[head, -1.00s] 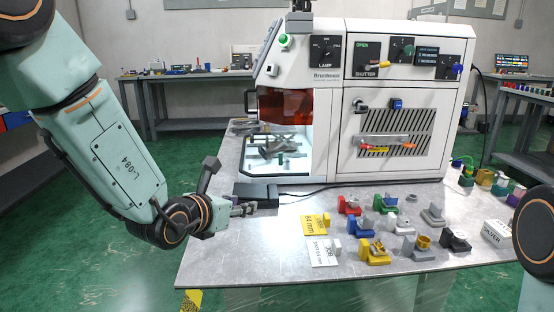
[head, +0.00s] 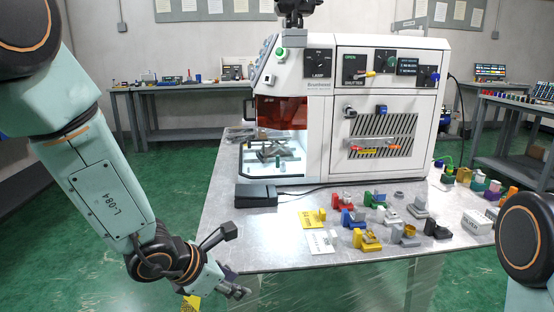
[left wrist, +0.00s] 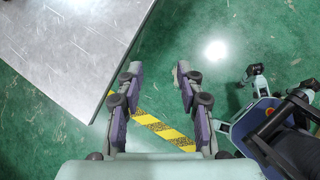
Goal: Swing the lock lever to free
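The white machine (head: 322,120) stands on the metal table (head: 285,245). Its upper panel has a lamp knob (head: 318,64), a shutter lever (head: 366,75) with a yellow tip, and a blue-tipped control (head: 434,77). The front door has a dark knob (head: 350,112), a blue part (head: 381,110) and a horizontal bar (head: 375,149) with red and yellow parts. I cannot read which is the lock lever. My left gripper (head: 238,288) is low at the table's near left corner, far from the panel. The left wrist view shows its fingers (left wrist: 153,75) apart and empty. My right gripper is out of view.
Several coloured parts (head: 365,240), a yellow card (head: 313,219) and a white card (head: 320,242) cover the table's right front. Yellow-black tape (left wrist: 162,130) marks the green floor. Side benches (head: 180,107) stand behind.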

